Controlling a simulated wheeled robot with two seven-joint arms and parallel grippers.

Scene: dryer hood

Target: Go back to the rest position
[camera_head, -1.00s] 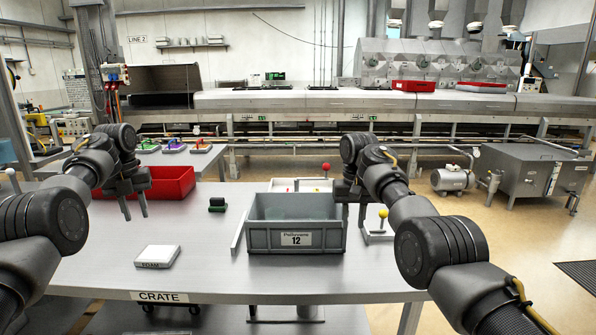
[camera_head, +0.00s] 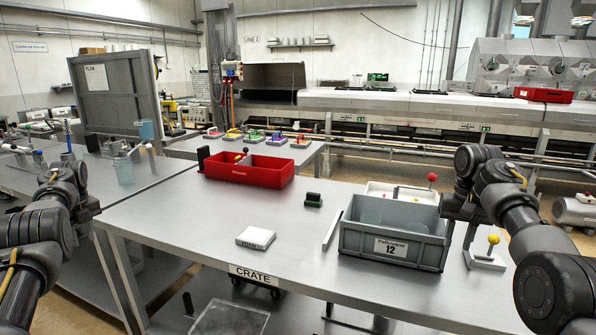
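My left gripper (camera_head: 88,208) is low at the left, beside the left end of the main table, away from the objects there. Its fingers are hard to make out, and I see nothing held in it. My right gripper (camera_head: 458,238) is at the right side of the grey crate (camera_head: 392,247) marked 12, with its fingers apart and pointing down. I cannot tell whether it touches the crate's wall.
The table (camera_head: 180,225) carries a red bin (camera_head: 248,170), a white foam block (camera_head: 256,237), a small dark-green object (camera_head: 313,200) and a yellow-knobbed stand (camera_head: 487,255). A grey panel (camera_head: 115,95) stands on the left side table.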

